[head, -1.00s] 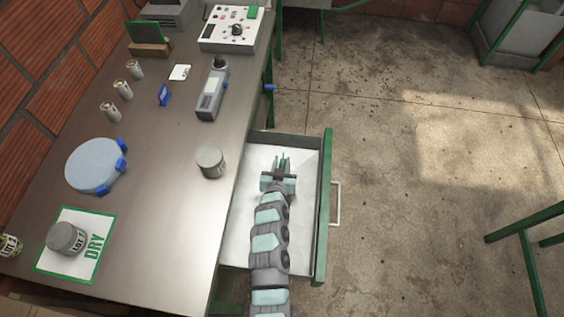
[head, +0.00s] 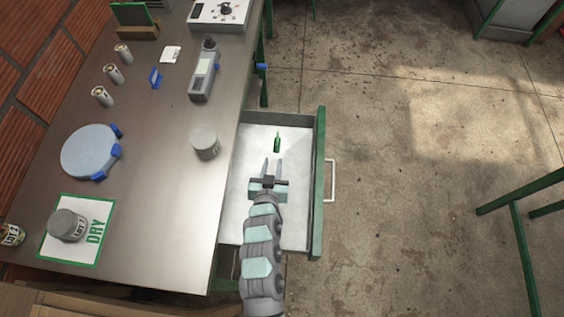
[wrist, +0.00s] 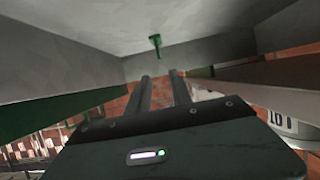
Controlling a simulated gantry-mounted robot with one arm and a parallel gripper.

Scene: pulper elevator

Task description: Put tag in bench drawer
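A small green tag (head: 277,142) lies on the pale floor of the open bench drawer (head: 320,185), toward its far end. It also shows in the wrist view (wrist: 155,42), just beyond the fingertips. My gripper (head: 266,164) is over the drawer, a little nearer than the tag and apart from it. Its two fingers stand apart with nothing between them, as the wrist view also shows (wrist: 160,78).
The metal bench (head: 150,190) is left of the drawer. A grey can (head: 205,143) stands near its edge beside the drawer. Open concrete floor (head: 400,210) is to the right.

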